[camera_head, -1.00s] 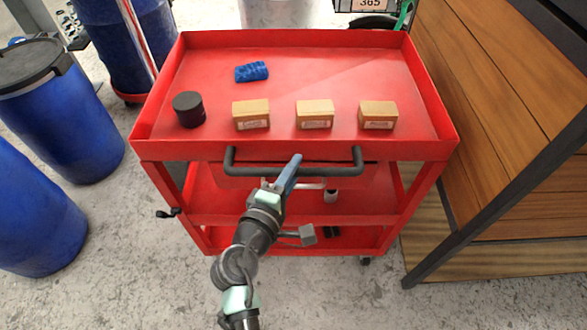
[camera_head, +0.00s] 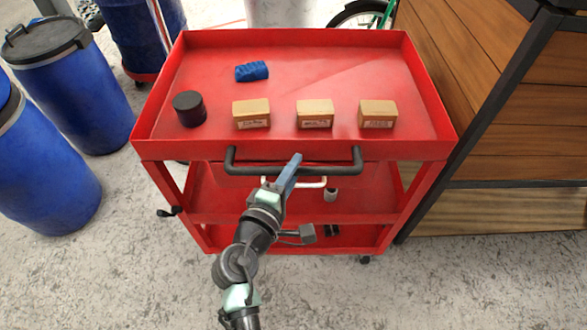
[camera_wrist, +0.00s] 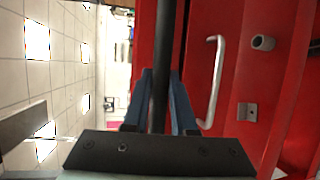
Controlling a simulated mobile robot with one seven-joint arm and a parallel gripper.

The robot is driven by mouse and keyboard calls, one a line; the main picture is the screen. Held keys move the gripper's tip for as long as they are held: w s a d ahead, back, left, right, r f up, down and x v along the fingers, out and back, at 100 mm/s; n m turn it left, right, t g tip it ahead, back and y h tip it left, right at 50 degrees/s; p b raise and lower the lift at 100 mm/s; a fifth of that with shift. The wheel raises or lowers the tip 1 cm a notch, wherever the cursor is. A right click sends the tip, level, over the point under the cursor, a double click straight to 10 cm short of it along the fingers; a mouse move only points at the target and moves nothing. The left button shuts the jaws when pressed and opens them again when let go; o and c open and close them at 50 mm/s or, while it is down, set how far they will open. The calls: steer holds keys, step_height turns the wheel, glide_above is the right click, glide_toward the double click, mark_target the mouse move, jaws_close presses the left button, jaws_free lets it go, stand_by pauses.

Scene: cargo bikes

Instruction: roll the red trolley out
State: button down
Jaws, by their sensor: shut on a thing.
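The red trolley (camera_head: 320,85) stands upright in front of me, with a flat top tray and lower shelves. Its dark push handle (camera_head: 240,170) runs along the near side below the tray rim. My gripper (camera_head: 292,168) is shut on this handle near its middle. In the wrist view, the blue fingers of my gripper (camera_wrist: 158,100) lie on both sides of the dark handle bar (camera_wrist: 163,60). A pale drawer pull (camera_wrist: 213,82) on the trolley shows beside them, apart from the fingers.
On the top tray are a black round tin (camera_head: 189,108), a blue block (camera_head: 252,71) and three small cardboard boxes (camera_head: 314,114). Blue barrels (camera_head: 65,90) stand at the left. A wood-panelled box (camera_head: 530,130) stands close at the right. The concrete floor (camera_head: 440,285) nearest me is clear.

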steer(key=shift+f, duration=0.1)
steer(key=c, duration=0.7)
jaws_free()
steer(key=shift+w, duration=0.15)
steer(key=shift+c, duration=0.2)
steer(key=p+v, duration=0.1)
steer(key=v, duration=1.2)
